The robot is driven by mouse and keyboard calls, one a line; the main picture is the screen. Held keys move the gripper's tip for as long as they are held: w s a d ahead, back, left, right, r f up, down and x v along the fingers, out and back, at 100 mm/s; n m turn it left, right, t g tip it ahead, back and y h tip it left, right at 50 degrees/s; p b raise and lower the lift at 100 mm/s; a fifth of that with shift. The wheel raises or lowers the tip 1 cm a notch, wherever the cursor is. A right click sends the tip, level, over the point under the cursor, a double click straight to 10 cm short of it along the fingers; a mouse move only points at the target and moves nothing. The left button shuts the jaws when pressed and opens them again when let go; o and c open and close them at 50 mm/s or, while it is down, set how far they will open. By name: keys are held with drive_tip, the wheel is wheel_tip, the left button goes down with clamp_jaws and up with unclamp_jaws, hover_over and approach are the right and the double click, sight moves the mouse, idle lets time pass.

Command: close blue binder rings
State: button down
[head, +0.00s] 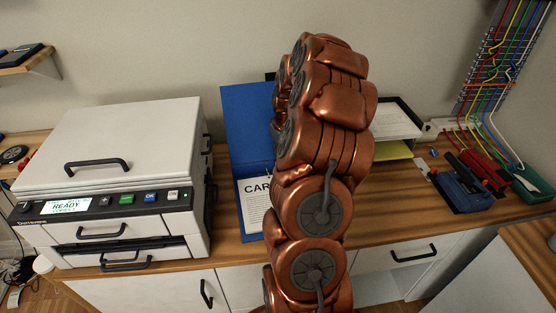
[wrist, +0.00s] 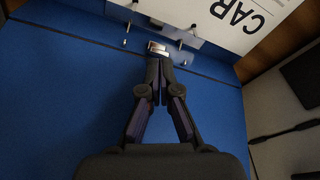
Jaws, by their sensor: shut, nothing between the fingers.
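The blue binder (head: 243,120) lies open on the wooden desk, its cover raised against the wall. A white page with large "CAR" lettering (head: 254,205) lies in it, partly hidden by my arm. In the wrist view the blue cover (wrist: 60,90) fills most of the picture. The metal ring strip (wrist: 160,22) runs along the page's edge at the top, with small ring parts showing. My gripper (wrist: 157,60) is shut and empty, its fingertips at a bright metal ring part (wrist: 157,47); contact is unclear. I cannot tell whether the rings are open. The head view hides my gripper behind my arm.
A white printer (head: 120,150) stands close left of the binder. A paper tray (head: 395,125) is at the back right. Blue and red tools (head: 470,180) and a cable panel (head: 495,60) are farther right. The desk right of my arm is mostly clear.

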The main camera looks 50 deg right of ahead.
drive_tip(key=shift+f+b, duration=0.4)
drive_tip(key=shift+f, duration=0.4)
idle(0.9)
drive_tip(key=shift+s+a+b, duration=0.5)
drive_tip(key=shift+s, duration=0.25)
drive_tip(key=shift+s+a+b, duration=0.5)
drive_tip(key=shift+s, duration=0.2)
idle(1.8)
drive_tip(key=shift+r, duration=2.95)
